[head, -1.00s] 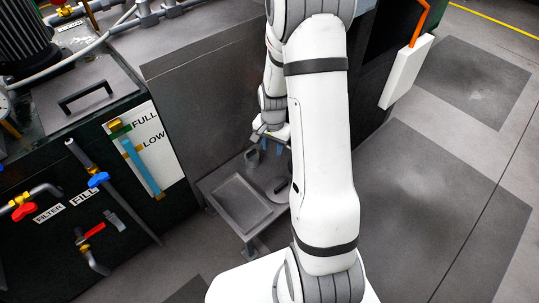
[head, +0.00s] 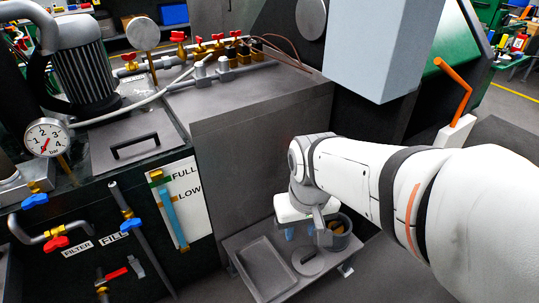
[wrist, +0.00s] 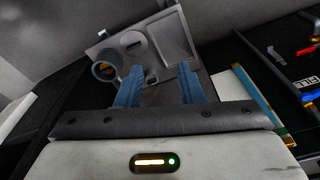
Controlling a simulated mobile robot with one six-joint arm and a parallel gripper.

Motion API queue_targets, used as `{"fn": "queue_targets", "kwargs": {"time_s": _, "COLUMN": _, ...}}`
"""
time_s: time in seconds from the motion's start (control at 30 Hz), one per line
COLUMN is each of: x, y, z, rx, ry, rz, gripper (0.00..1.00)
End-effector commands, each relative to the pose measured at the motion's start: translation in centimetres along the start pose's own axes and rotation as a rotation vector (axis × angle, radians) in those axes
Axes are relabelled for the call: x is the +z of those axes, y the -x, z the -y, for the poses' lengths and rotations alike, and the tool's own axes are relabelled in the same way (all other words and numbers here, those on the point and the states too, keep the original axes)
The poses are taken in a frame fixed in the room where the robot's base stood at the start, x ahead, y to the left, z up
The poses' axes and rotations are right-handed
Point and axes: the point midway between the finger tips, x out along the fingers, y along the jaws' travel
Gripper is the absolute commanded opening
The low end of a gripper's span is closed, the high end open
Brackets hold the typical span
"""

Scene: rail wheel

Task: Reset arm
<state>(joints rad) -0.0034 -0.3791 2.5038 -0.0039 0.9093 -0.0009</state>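My arm reaches in from the right in the head view. My gripper (head: 300,233) hangs over a small grey stand (head: 240,254), its blue fingers pointing down. In the wrist view my gripper (wrist: 160,85) shows two blue fingers spread apart with nothing between them, so it is open and empty. Beyond the fingers is the stand (wrist: 152,97) with a square recess, a round grey lid and a round pot (wrist: 105,71). In the head view the pot (head: 344,238) sits just right of my gripper with something brown inside. The lid (head: 307,263) lies beside the recess.
A dark machine panel with valves and a FULL/LOW level gauge (head: 172,208) stands left of the stand. A grey cabinet (head: 240,170) rises behind it. A pale box (head: 378,45) hangs above, and an orange handle (head: 456,88) sticks up at right.

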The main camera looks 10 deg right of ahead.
Motion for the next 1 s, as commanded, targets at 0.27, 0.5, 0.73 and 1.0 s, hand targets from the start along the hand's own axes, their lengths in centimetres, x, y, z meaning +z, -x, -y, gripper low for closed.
{"fn": "queue_targets", "kwargs": {"time_s": 0.27, "x": -0.2, "y": 1.1, "z": 0.0, "rx": 0.001, "ry": -0.002, "rz": -0.004, "gripper": 0.34}}
{"fn": "queue_targets", "kwargs": {"time_s": 0.5, "x": -1.2, "y": 8.6, "z": -0.3, "rx": 0.006, "ry": 0.006, "rz": -0.037, "gripper": 0.34}}
{"fn": "queue_targets", "kwargs": {"time_s": 0.73, "x": -2.1, "y": 16.5, "z": -0.5, "rx": 0.011, "ry": 0.011, "rz": -0.075, "gripper": 0.34}}
{"fn": "queue_targets", "kwargs": {"time_s": 1.0, "x": -2.8, "y": 23.7, "z": -0.5, "rx": 0.01, "ry": 0.009, "rz": -0.11, "gripper": 0.34}}
